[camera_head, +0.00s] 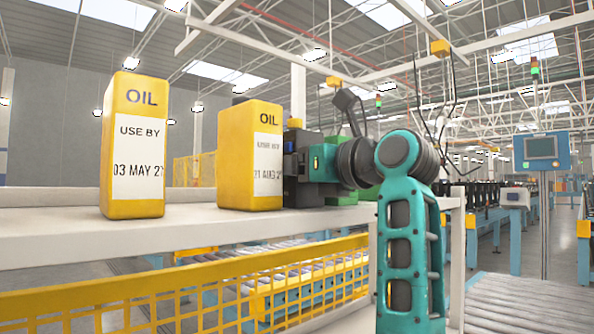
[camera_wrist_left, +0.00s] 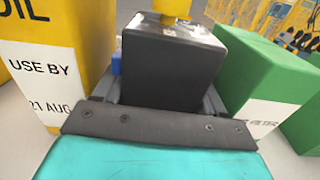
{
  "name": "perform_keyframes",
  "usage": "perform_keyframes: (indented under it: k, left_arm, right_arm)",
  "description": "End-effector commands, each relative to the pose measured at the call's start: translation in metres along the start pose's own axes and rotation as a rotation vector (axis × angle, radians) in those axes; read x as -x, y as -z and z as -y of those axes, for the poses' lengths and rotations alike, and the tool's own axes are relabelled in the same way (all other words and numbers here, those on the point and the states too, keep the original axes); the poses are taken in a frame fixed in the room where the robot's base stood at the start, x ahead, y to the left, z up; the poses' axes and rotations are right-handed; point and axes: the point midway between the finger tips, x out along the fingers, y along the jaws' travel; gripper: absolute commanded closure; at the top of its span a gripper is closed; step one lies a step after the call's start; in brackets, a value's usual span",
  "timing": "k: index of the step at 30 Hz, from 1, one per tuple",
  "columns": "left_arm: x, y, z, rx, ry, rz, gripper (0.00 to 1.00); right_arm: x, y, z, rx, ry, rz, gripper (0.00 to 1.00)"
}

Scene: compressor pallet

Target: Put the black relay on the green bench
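The black relay (camera_head: 303,193) stands on the white shelf, just right of the nearer-right yellow oil can. In the left wrist view the relay (camera_wrist_left: 160,75) is a dark box between my left gripper's fingers. My left gripper (camera_head: 297,165) reaches in sideways from the right, with its teal arm in front. Its fingers (camera_wrist_left: 160,100) lie along both sides of the relay, close against it; whether they press on it is unclear. My right gripper is not in view. I see no green bench.
Two yellow oil cans, one at left (camera_head: 134,190) and one beside the relay (camera_head: 232,160), stand on the white shelf (camera_head: 60,238). Green boxes (camera_wrist_left: 262,75) stand close on the relay's other side. A yellow mesh guard (camera_head: 200,290) runs below the shelf.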

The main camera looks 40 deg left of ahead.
Motion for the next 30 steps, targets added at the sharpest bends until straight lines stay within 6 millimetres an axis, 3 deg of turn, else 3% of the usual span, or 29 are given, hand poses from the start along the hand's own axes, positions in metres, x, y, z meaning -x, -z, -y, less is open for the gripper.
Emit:
perform_keyframes:
  k: [2,13,23,30]
  left_arm:
    - [0.000,0.000,0.000,0.000,0.000,0.000,0.43]
    - [0.001,-0.001,0.000,0.001,0.000,0.002,0.79]
    - [0.001,-0.008,0.000,0.002,0.000,0.002,0.80]
    - [0.001,-0.043,-0.001,0.002,0.000,0.002,0.80]
  right_arm:
    - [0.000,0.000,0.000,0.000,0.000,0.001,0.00]
    - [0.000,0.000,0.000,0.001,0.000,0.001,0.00]
    - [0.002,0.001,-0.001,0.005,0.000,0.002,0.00]
    - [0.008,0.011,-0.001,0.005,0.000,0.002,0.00]
